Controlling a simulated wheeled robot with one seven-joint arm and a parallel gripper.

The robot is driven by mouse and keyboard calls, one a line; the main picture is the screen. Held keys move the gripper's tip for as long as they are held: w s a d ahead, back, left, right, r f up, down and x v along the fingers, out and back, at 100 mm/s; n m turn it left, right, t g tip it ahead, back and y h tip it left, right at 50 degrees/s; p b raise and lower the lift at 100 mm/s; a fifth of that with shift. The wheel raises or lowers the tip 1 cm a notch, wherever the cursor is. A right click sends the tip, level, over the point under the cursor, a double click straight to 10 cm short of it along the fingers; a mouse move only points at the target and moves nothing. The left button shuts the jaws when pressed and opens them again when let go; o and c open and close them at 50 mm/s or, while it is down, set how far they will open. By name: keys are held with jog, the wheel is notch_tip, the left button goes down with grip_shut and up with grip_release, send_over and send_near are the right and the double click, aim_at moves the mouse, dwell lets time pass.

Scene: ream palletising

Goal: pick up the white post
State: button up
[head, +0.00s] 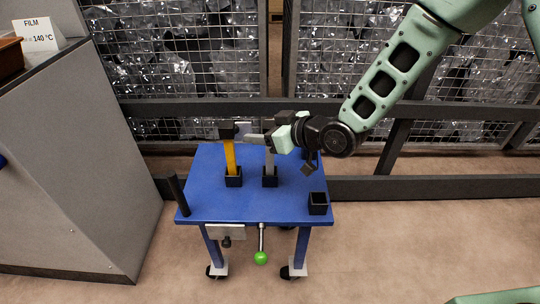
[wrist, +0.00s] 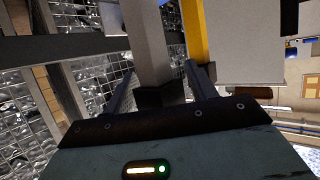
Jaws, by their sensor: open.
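The white post (head: 270,163) looks pale grey and stands upright in a black socket (head: 270,181) on the blue cart (head: 210,207). My gripper (head: 260,139) is at the post's upper part, reaching in from the right, and hides its top in the head view. In the wrist view the post (wrist: 146,45) rises large and close between my two open fingers (wrist: 160,88). I cannot tell whether either finger touches it. A yellow post (head: 230,157) stands upright in its own socket just to the left; in the wrist view it (wrist: 194,30) shows behind the right finger.
An empty-looking black socket (head: 318,207) is at the cart's front right corner. A black rod (head: 178,194) stands at the left edge. A green knob (head: 261,258) hangs at the front. A grey cabinet (head: 75,170) is to the left, and mesh fencing with a dark rail (head: 440,187) lies behind.

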jog(key=c, duration=1.2)
grip_shut()
